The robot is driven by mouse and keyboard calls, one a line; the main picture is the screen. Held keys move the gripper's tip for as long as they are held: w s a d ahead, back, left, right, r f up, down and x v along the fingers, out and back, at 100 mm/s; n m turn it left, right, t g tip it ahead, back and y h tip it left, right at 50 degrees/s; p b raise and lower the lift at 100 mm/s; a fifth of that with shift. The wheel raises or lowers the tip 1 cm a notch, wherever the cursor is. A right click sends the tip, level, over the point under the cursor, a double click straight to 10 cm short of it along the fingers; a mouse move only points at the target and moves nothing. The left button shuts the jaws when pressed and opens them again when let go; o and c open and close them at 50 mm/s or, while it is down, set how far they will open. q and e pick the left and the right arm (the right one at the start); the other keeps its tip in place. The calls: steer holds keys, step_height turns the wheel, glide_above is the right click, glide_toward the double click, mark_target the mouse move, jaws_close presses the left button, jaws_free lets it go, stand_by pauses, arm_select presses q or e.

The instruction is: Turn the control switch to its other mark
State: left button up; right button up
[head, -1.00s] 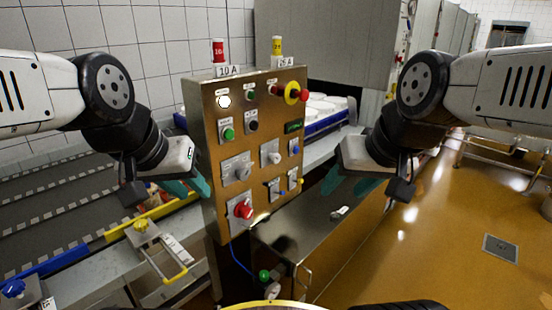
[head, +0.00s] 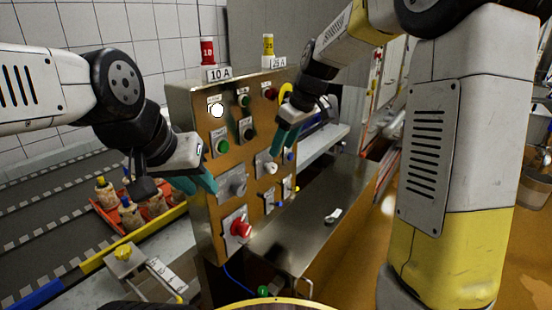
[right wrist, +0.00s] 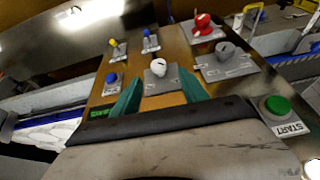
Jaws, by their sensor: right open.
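The control panel (head: 205,150) is an upright brass-coloured box with several buttons and knobs. A white rotary switch (head: 266,168) on a square plate sits mid-panel; in the right wrist view the white knob (right wrist: 158,68) lies ahead, between the fingertips. A grey switch (head: 237,184) is left of it, and a red knob (head: 240,228) below. I cannot tell which is the control switch. My right gripper (head: 284,140) is open and empty, with teal fingers just above the white switch; contact is not visible. My left gripper (head: 197,183) is beside the panel's left edge; its finger gap is unclear.
A red crate of bottles (head: 122,222) stands on the conveyor at left. Red (head: 207,50) and yellow (head: 268,46) cylinders stand on the panel top. A steel cabinet (head: 300,225) lies right of the panel. My right arm fills the right side.

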mark_target(273, 164)
steer(key=x, duration=0.8)
steer(key=shift+w+a+f, duration=0.2)
steer(key=shift+w+a, duration=0.05)
steer(key=shift+w, duration=0.15)
steer(key=shift+c, duration=0.2)
jaws_close()
